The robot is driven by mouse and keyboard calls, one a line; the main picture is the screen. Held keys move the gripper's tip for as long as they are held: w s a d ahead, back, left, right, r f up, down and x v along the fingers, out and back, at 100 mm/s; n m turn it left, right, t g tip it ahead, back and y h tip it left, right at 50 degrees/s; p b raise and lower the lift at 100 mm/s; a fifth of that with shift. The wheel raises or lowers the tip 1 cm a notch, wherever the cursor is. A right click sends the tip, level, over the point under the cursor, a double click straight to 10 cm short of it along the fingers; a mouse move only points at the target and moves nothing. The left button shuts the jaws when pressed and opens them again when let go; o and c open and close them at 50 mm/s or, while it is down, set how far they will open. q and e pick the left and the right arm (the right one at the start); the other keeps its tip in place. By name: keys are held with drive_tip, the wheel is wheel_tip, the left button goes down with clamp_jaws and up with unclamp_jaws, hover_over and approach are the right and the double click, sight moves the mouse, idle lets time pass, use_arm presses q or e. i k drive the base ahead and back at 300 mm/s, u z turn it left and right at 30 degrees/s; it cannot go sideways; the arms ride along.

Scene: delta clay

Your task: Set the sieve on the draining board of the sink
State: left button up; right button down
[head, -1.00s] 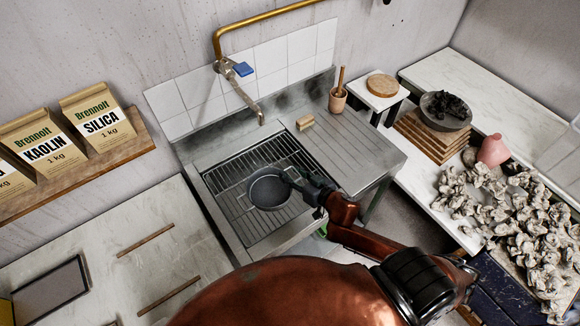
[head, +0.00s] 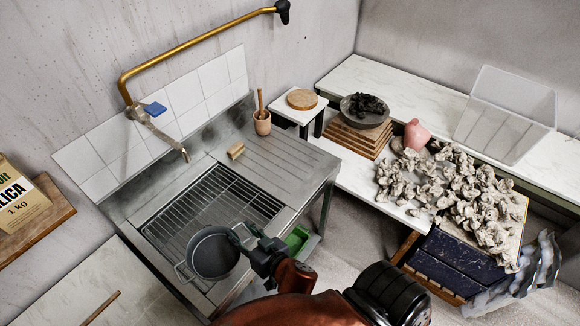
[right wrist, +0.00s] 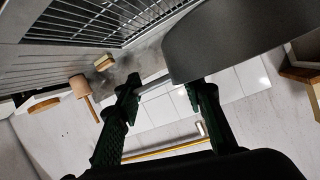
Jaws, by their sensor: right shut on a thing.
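The sieve (head: 213,254), a dark grey round bowl with a wire loop at its left, is held above the front of the sink basin. My right gripper (head: 246,234) is shut on its right edge. In the right wrist view the sieve (right wrist: 225,40) fills the upper right, by the right gripper's fingers (right wrist: 165,95). The sink's draining board (head: 288,158) is the ribbed metal area right of the grated basin (head: 215,205). My left gripper is not in view.
A wooden block (head: 236,151) lies at the draining board's left edge, and a wooden cup with a pestle (head: 262,122) stands at its back corner. The board's middle is clear. The tap (head: 165,135) reaches over the basin's back. A green object (head: 297,239) is below the sink's right side.

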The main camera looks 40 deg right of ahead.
sight(269, 161)
drive_tip(key=z, duration=0.85)
drive_tip(key=k, duration=1.1)
drive_tip(key=z, duration=1.2)
drive_tip(key=i, duration=1.6)
drive_tip(key=u, duration=1.35)
drive_tip(key=i, duration=0.8)
drive_tip(key=u, duration=0.85)
